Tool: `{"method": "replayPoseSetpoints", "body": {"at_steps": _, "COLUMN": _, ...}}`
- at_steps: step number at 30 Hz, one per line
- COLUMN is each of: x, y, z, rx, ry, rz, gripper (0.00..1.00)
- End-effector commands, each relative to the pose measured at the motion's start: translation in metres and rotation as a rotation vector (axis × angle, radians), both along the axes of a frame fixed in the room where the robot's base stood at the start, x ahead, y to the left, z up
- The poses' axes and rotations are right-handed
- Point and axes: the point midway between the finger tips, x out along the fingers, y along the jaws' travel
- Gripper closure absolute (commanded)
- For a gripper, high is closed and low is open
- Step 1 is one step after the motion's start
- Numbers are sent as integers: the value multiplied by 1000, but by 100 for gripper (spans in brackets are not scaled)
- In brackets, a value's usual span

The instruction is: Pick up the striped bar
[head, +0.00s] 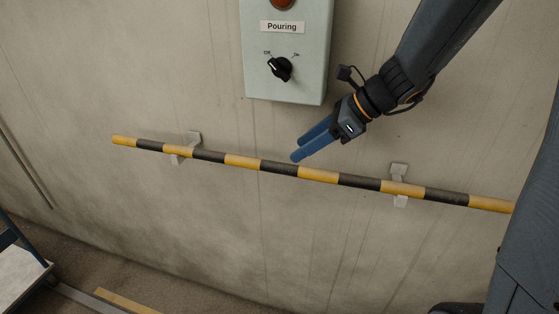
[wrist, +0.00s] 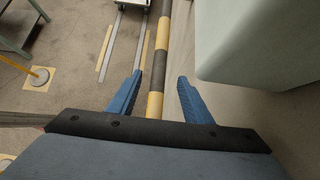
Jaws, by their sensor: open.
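The striped bar (head: 279,167), yellow and black, lies roughly level across two wall brackets, one at left (head: 186,147) and one at right (head: 399,184). My gripper (head: 297,150) has blue fingers and sits just above the middle of the bar in the head view. In the wrist view the bar (wrist: 160,63) runs away from me, and its near end of view shows between the two open fingers (wrist: 156,98). The fingers are apart and empty. I cannot tell how far the bar is from the fingertips. The bar's right end is close to or behind my own body in the head view.
A pale green control box (head: 288,50) labelled "Pouring", with a black knob (head: 280,69), is on the wall just above my gripper. It also shows close by at right in the wrist view (wrist: 255,40). A wheeled cart (wrist: 133,4) stands beyond. The wall below the bar is clear.

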Motion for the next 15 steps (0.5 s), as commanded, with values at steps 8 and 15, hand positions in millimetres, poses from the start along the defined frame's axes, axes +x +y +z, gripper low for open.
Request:
{"method": "replayPoseSetpoints", "body": {"at_steps": 8, "x": 5, "y": 20, "z": -20, "rx": 0, "ry": 4, "rz": 8, "gripper": 55}}
{"method": "replayPoseSetpoints", "body": {"at_steps": 15, "x": 11, "y": 34, "z": -42, "rx": -1, "ry": 4, "rz": 5, "gripper": 55}}
